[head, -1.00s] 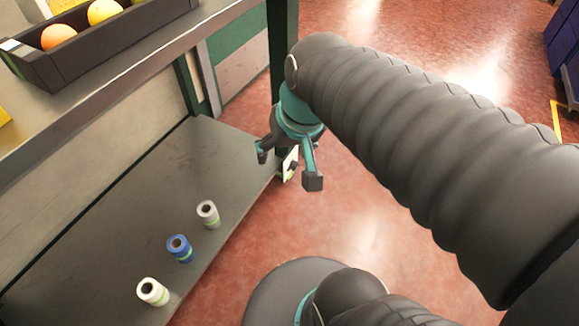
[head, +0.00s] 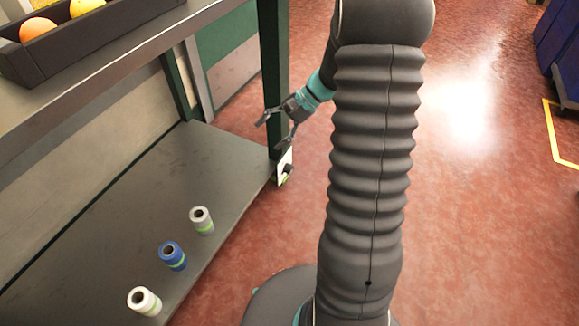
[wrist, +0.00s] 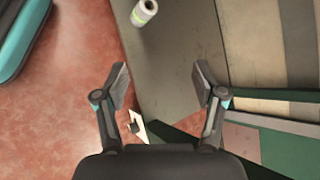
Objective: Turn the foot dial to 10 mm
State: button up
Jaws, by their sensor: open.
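The foot dial is a small black knob (head: 289,168) on a white plate (head: 283,165) low on the dark green table leg, by the lower shelf's corner. Its scale is too small to read. In the wrist view, the white plate (wrist: 139,126) and dark knob (wrist: 132,127) show low in the picture, between the finger bases and partly cut off by my gripper body. My gripper (head: 272,134) is open and empty. In the head view it is just above the dial plate, in front of the leg, fingers pointing left and down. It appears apart from the dial.
The lower shelf (head: 110,215) holds a white roll (head: 145,300), a blue roll (head: 172,256) and a grey-white roll (head: 202,220). A dark tray (head: 75,42) with oranges stands on the upper table. Red floor (head: 470,200) is open at the right.

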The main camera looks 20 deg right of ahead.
jog(key=w+d+f+m+t+y+b, duration=0.1)
jog(key=w+d+f+m+t, duration=0.25)
jog(key=f, duration=0.55)
jog(key=d+f+m+t+y, duration=0.15)
jog(key=d+f+m, duration=0.25)
jog(key=d+f, duration=0.4)
jog(key=w+d+f+m+t+y+b, duration=0.1)
jog(key=w+d+f+m+t, duration=0.2)
jog(key=f, duration=0.7)
jog(key=m+t+h, duration=0.2)
jog(key=m+t, duration=0.3)
send_near(292, 170)
jog(key=x, duration=1)
jog(key=shift+c, duration=0.3)
jog(key=shift+m+b, duration=0.25)
jog(key=shift+b, duration=0.05)
jog(key=c, duration=1.1)
